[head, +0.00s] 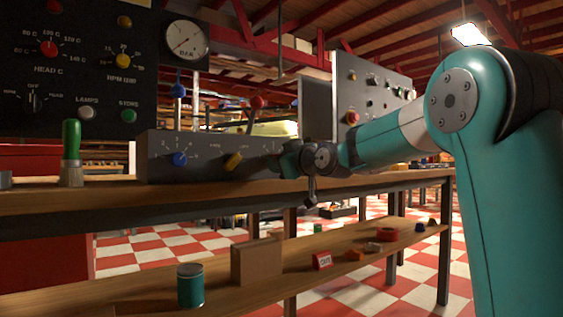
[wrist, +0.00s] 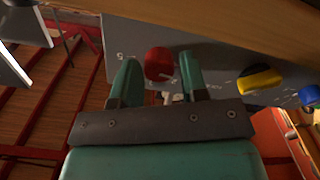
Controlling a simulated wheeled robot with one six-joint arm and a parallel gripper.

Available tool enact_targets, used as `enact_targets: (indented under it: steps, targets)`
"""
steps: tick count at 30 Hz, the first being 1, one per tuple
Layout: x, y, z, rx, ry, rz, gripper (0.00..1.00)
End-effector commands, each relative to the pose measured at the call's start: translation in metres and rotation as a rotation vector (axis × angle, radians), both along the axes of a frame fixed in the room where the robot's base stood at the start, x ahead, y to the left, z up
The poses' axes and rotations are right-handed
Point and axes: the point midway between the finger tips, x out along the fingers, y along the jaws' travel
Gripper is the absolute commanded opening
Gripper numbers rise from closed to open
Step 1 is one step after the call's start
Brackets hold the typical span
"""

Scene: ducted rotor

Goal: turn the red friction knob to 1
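The red friction knob (wrist: 158,66) sits on the face of a grey control box in the wrist view, where the picture is turned over. My gripper (wrist: 159,60) has its two green fingers apart, one on each side of the red knob. A narrow gap seems to show between each finger and the knob, so I see no clear grip. In the head view my gripper (head: 284,163) is at the right end of the control box (head: 205,143) and hides the red knob. The knob's pointer and most of its scale numbers are not readable.
A yellow knob (head: 233,161) and a blue knob (head: 179,159) are on the same box face. Levers with blue and red balls (head: 257,102) rise behind it. A green-handled brush (head: 71,152) stands left on the bench (head: 110,197). A lower shelf holds a tin (head: 190,286).

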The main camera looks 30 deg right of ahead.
Motion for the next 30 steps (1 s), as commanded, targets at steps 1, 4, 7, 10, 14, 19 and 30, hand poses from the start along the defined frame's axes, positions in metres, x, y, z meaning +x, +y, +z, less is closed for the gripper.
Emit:
enact_targets:
  steps: [1,4,7,10,14,19,30]
  targets:
    - [0.0,0.0,0.0,0.0,0.0,0.0,0.52]
    - [0.0,0.0,0.0,0.0,-0.001,0.0,0.57]
    - [0.0,0.0,0.001,0.0,-0.002,-0.001,0.57]
    - [-0.001,-0.001,0.001,0.0,-0.002,-0.002,0.57]
    - [-0.01,-0.002,0.002,0.0,-0.001,-0.003,0.57]
    - [-0.044,-0.004,0.004,0.0,-0.003,-0.006,0.57]
    - [-0.138,-0.008,0.003,0.0,-0.003,-0.011,0.57]
